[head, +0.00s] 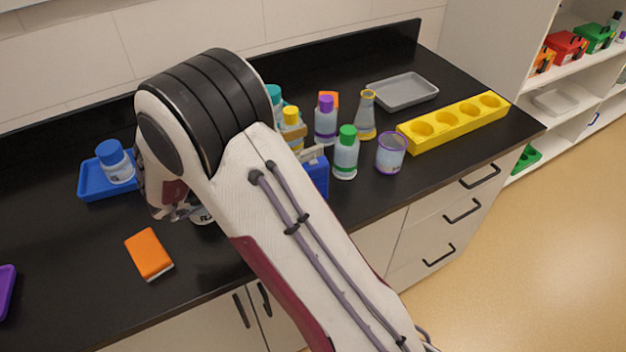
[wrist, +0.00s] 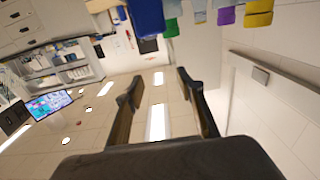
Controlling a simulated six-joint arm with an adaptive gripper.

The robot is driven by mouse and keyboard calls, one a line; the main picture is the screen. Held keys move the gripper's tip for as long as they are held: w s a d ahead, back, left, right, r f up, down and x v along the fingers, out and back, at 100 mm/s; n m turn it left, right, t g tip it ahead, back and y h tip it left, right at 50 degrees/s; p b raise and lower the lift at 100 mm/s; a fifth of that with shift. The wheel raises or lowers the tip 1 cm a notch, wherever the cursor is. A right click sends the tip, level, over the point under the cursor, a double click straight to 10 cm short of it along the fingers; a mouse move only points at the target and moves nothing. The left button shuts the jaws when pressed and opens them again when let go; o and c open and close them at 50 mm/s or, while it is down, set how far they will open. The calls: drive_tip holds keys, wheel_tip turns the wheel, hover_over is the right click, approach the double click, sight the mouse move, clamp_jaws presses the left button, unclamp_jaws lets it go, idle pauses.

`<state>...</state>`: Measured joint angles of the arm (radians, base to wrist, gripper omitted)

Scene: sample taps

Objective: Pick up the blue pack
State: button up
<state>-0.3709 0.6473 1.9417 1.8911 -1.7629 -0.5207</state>
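The blue pack (head: 319,174) stands on the black counter in the head view. My arm hides its left part, and a pale piece shows at its top. In the wrist view, which looks upside down, a blue block (wrist: 147,16) hangs into the top edge and seems to be the pack. My gripper (wrist: 158,75) is open, with its two fingers wide apart and nothing between them. The blue block lies outside the fingers, apart from them. In the head view my gripper is mostly hidden by my arm, left of the pack.
A green-capped bottle (head: 346,153) and a purple-rimmed cup (head: 390,153) stand right of the pack. Several bottles and a flask (head: 366,118) stand behind. An orange sponge (head: 149,253) lies in front left; a blue tray (head: 92,181) holds a blue-capped jar (head: 116,164).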

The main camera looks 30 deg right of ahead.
sight(313, 163)
wheel_tip(313, 163, down, 7)
drive_tip(key=shift+d+f, duration=0.1)
drive_tip(key=shift+f, duration=0.05)
drive_tip(key=shift+d, duration=1.15)
drive_tip(key=d, duration=0.5)
idle(0.4)
